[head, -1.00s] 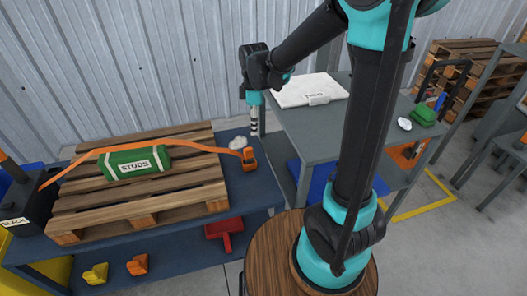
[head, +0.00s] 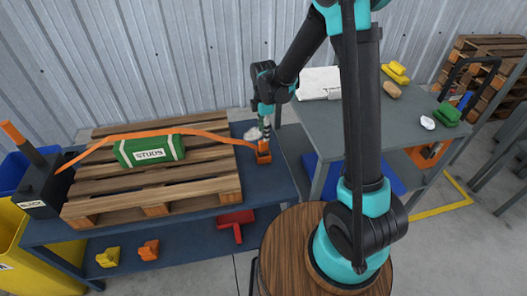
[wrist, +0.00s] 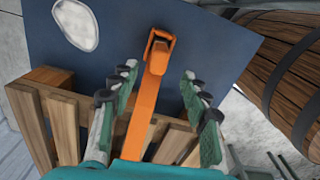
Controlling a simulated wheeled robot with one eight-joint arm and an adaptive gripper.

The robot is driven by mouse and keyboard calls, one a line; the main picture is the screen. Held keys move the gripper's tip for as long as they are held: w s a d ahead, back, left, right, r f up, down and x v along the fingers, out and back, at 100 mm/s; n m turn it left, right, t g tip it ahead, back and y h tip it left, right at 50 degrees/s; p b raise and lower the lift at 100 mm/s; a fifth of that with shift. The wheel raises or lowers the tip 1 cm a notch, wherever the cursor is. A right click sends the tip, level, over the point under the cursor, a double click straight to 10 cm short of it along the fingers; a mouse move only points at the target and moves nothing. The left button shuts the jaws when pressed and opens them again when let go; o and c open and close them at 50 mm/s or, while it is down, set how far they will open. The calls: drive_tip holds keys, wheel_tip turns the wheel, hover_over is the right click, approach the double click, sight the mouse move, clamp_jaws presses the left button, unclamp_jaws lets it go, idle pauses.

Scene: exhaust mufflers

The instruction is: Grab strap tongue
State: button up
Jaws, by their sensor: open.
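The orange strap (head: 205,134) runs from the black box marked SLACK, over the green STUDS bundle (head: 149,150), to an orange end piece, the strap tongue (head: 263,157), at the right of the blue bench. In the wrist view the tongue (wrist: 158,55) stands ahead of the fingers, with the strap (wrist: 141,125) running down between them. My gripper (wrist: 158,85) is open, a finger on each side of the strap and apart from it. In the head view my gripper (head: 266,136) is just above and behind the tongue. Whether a finger touches the tongue is hidden there.
The wooden pallet (head: 190,186) lies on the blue bench (head: 275,184) left of the tongue. A white lump (head: 253,134) lies close to my gripper; it also shows in the wrist view (wrist: 76,25). A grey table (head: 408,120) stands to the right. A wooden barrel (wrist: 285,75) is at right.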

sight(263, 147)
drive_tip(key=shift+a+f, duration=0.1)
drive_tip(key=shift+f, duration=3.1)
clamp_jaws()
